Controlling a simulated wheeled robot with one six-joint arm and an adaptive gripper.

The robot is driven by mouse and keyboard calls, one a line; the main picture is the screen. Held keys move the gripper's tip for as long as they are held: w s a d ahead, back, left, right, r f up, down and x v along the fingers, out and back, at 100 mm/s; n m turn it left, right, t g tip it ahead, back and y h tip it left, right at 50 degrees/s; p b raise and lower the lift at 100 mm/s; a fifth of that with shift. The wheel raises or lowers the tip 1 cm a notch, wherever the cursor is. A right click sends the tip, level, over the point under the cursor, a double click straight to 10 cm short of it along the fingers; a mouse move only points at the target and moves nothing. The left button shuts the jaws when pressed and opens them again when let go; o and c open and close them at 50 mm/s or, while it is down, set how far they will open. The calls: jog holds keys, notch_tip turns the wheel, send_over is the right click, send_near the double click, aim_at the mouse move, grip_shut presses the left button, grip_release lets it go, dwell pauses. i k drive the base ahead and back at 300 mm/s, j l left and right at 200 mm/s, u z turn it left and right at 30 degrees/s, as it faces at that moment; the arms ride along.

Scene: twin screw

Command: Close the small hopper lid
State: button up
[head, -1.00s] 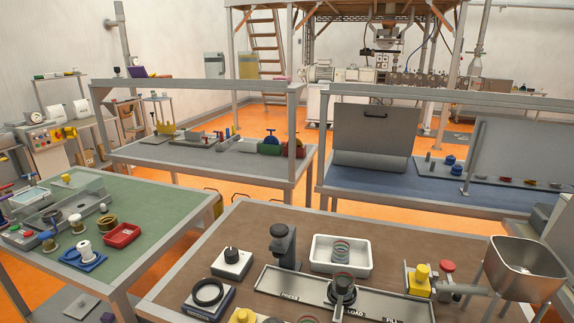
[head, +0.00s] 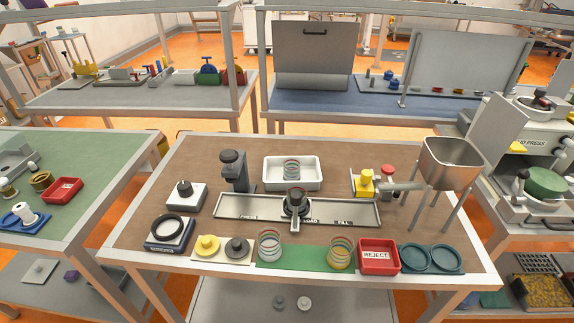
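A small metal hopper (head: 450,172) stands on thin legs at the right end of the brown-topped bench in the head view. Its mouth faces up and looks open, with the grey inside showing. I cannot make out a lid on it or clearly tell one beside it. My gripper is not in view.
The brown bench (head: 330,140) holds a long grey tray (head: 345,212), a white bin (head: 312,172), a red reject bin (head: 378,262) and several spring coils. A press (head: 520,135) stands close on the right. A green-topped table (head: 100,150) is at the left.

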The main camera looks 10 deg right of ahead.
aim_at(500, 122)
jog(key=l, duration=0.55)
jog(key=k+l, duration=0.1)
jog(key=l, duration=0.35)
jog(key=k+l+u, duration=0.15)
jog(key=l, duration=0.75)
jog(key=k+l+u, duration=0.15)
jog(key=l, duration=0.25)
jog(key=k+l, duration=0.15)
jog(key=l, duration=0.3)
jog(key=i+l+u, duration=0.15)
jog(key=l, duration=0.15)
jog(key=i+l+u, duration=0.15)
jog(key=l, duration=0.15)
jog(key=i+l+u, duration=0.15)
jog(key=l, duration=0.2)
jog(key=i+l+u, duration=0.15)
jog(key=l, duration=0.2)
jog(key=k, duration=0.05)
